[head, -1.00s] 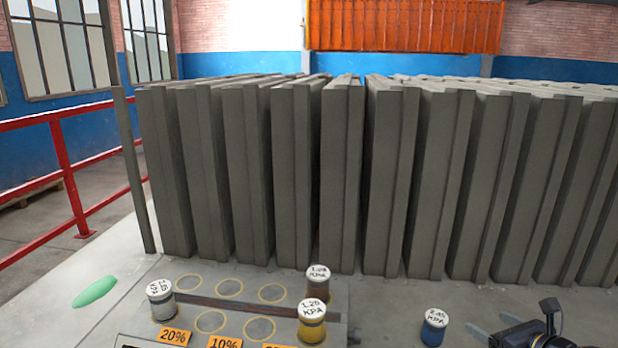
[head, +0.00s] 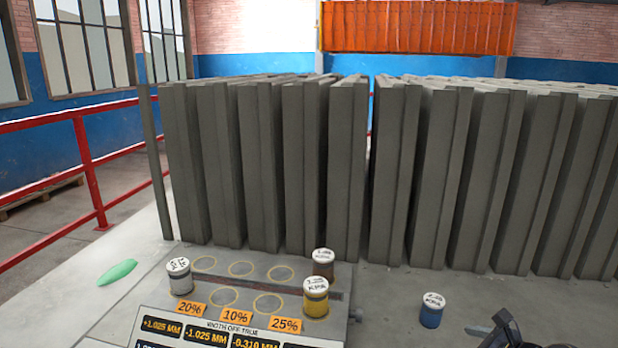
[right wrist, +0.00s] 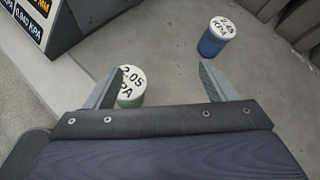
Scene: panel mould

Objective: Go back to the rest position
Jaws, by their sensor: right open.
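My right gripper (right wrist: 155,85) is open and empty in the right wrist view, its two fingers wide apart. A green canister (right wrist: 131,87) with a white lid stands on the floor below it, partly hidden by the left finger. A blue canister (right wrist: 214,40) stands apart from the fingers, farther off; it also shows in the head view (head: 431,312). Part of my right gripper shows dark at the bottom right edge of the head view (head: 505,332), its fingers unclear. My left gripper is in neither view.
A panel console (head: 240,318) with ringed spots holds white-lidded grey (head: 179,277), brown (head: 323,263) and yellow (head: 316,299) canisters. A row of tall grey panels (head: 345,165) stands behind. A green patch (head: 117,272) lies left, near a red railing (head: 88,165).

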